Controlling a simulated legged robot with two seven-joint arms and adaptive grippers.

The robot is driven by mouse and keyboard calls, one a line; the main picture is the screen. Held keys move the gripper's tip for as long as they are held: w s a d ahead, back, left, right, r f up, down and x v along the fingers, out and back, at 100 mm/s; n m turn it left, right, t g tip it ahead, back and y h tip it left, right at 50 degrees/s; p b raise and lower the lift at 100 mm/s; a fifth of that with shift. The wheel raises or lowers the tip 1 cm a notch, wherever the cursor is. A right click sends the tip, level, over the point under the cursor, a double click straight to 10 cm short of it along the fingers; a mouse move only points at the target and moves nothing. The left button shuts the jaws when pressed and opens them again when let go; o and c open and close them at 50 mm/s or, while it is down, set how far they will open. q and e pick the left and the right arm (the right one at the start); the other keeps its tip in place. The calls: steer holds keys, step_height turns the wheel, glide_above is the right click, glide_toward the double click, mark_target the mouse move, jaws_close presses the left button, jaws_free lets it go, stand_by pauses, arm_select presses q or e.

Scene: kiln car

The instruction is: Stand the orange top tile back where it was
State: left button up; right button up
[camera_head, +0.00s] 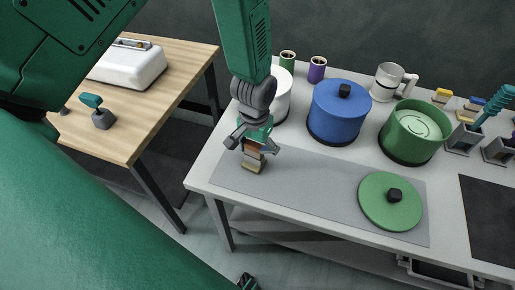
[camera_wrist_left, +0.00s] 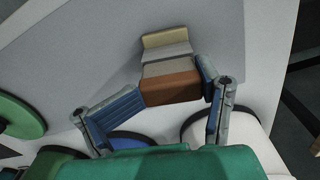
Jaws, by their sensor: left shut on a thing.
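The orange top tile (camera_wrist_left: 171,88), brownish orange, is between the fingers of my left gripper (camera_wrist_left: 168,107), which is shut on it. In the head view the same gripper (camera_head: 252,143) points down over the left end of the grey mat, and its fingers partly hide the tile. Below the tile a grey block (camera_wrist_left: 167,61) and a pale yellow block (camera_wrist_left: 165,38) show, in line with it. The yellow block (camera_head: 252,167) is lowest, at the mat. I cannot tell whether the tile touches the grey block.
A grey mat (camera_head: 310,196) lies on the white table. A blue pot (camera_head: 338,112), a white pot (camera_head: 283,98) and an open green pot (camera_head: 412,134) stand behind it. A green lid (camera_head: 389,203) lies on its right part. The mat's middle is clear.

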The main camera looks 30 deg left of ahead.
arm_select(q)
steer(key=shift+d, duration=0.3)
steer(key=o, duration=1.4)
steer(key=shift+d, duration=0.15)
steer(key=shift+c, duration=0.2)
steer(key=o, duration=0.4)
steer(key=shift+d+r, duration=0.1)
steer(key=shift+d, duration=0.05)
steer(key=shift+a, duration=0.5)
steer(key=shift+d, duration=0.3)
arm_select(e)
steer(key=shift+d, duration=0.3)
